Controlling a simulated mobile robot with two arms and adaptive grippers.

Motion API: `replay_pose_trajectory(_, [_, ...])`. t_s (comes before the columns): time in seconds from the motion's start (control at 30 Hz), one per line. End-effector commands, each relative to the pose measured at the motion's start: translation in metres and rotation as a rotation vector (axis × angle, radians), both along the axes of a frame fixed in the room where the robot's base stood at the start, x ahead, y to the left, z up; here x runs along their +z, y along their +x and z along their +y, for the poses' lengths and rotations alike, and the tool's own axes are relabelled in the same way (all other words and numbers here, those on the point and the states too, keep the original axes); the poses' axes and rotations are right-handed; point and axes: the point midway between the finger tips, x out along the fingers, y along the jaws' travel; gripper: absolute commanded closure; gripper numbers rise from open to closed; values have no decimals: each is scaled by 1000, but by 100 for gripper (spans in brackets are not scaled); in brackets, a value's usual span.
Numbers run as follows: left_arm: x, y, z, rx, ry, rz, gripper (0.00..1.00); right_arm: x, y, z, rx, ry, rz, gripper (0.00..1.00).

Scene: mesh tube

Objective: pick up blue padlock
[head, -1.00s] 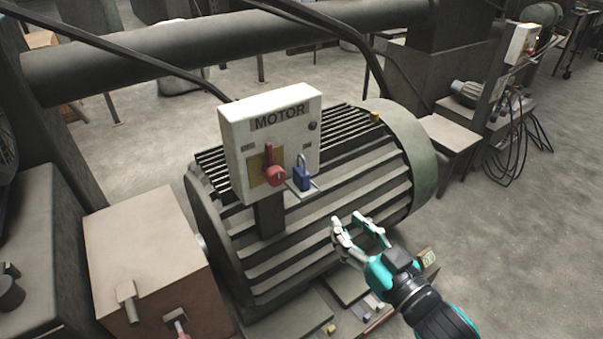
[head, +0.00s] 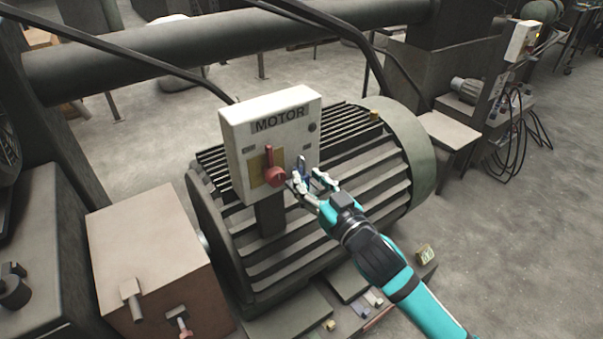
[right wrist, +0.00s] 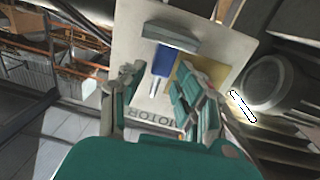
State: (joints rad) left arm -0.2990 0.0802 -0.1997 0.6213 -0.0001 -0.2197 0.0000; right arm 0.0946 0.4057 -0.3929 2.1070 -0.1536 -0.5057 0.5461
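The blue padlock (head: 302,168) sits at the small ledge on the front of the white MOTOR box, mostly hidden by my right gripper in the head view. In the right wrist view the padlock (right wrist: 163,61) shows its blue body and pale shackle against the box, beside the grey ledge (right wrist: 172,36). My right gripper (head: 312,182) is in front of the padlock. In the right wrist view its fingers (right wrist: 158,80) are spread, one to each side of the padlock, with a visible gap. Contact is not seen. My left gripper is not in view.
The white MOTOR box (head: 237,160) carries a red switch handle (head: 274,174) just left of my right gripper. The ribbed motor (head: 375,180) lies behind and below. A brown box (head: 150,250) stands at the lower left. Open floor (head: 510,240) lies to the right.

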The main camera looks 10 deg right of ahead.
Motion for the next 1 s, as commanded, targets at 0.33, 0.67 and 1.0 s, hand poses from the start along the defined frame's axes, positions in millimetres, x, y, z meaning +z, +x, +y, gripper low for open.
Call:
replay_pose_trajectory(0.33, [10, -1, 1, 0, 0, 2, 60, 1, 36, 11, 1, 1, -2, 67])
replay_pose_trajectory(0.67, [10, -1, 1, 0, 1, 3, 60, 0, 36, 11, 0, 0, -1, 87])
replay_pose_trajectory(1.0, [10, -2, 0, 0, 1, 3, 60, 0, 35, 11, 0, 0, -1, 100])
